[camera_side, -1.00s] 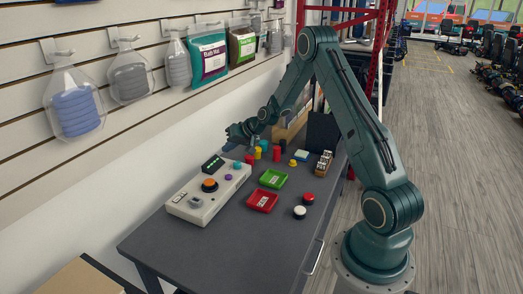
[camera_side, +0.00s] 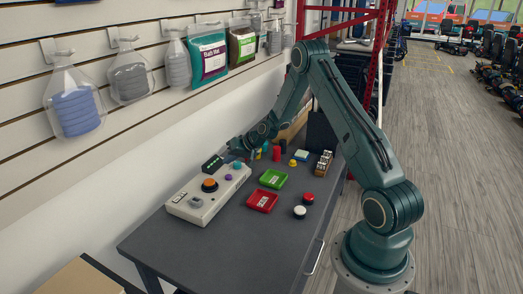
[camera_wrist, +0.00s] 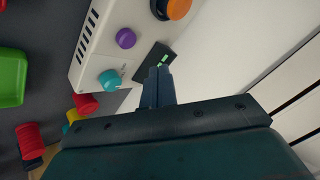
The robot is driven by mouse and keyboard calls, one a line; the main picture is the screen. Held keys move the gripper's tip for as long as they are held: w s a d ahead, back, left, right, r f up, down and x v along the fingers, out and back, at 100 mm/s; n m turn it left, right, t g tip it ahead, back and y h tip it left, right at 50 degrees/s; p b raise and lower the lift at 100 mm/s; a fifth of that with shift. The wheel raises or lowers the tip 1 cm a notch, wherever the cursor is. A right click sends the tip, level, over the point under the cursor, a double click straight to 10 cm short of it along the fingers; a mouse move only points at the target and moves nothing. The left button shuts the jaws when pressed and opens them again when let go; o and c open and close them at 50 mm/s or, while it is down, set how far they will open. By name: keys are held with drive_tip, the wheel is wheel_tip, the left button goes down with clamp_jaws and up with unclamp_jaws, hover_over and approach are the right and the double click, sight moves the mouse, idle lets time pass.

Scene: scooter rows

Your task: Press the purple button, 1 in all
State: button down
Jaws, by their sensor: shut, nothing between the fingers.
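The purple button (camera_side: 228,177) sits on the white control box (camera_side: 187,212), between an orange button (camera_side: 209,185) and a teal knob (camera_side: 237,165). In the wrist view the purple button (camera_wrist: 126,38) is fully visible, up and left of my fingertips. My gripper (camera_wrist: 158,72) is shut and empty. In the side view my gripper (camera_side: 226,151) is above the far end of the box, near the small black display (camera_side: 212,163). It is apart from the purple button. The display (camera_wrist: 153,63) is partly hidden by the fingers in the wrist view.
A green tray (camera_side: 273,179) and a red tray (camera_side: 262,201) lie right of the box. Red and white round pieces (camera_side: 300,212) stand nearby. Red and yellow cylinders (camera_side: 276,154) stand behind. The wall runs along the left; the table's front is clear.

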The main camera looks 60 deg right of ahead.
sight(231, 176)
drive_tip(key=shift+f, duration=1.9)
drive_tip(key=shift+f, duration=0.9)
idle(1.7)
drive_tip(key=shift+r, duration=0.1)
idle(0.3)
drive_tip(key=shift+r, duration=0.8)
drive_tip(key=shift+r, duration=0.15)
drive_tip(key=shift+r, duration=2.35)
drive_tip(key=shift+r, duration=0.1)
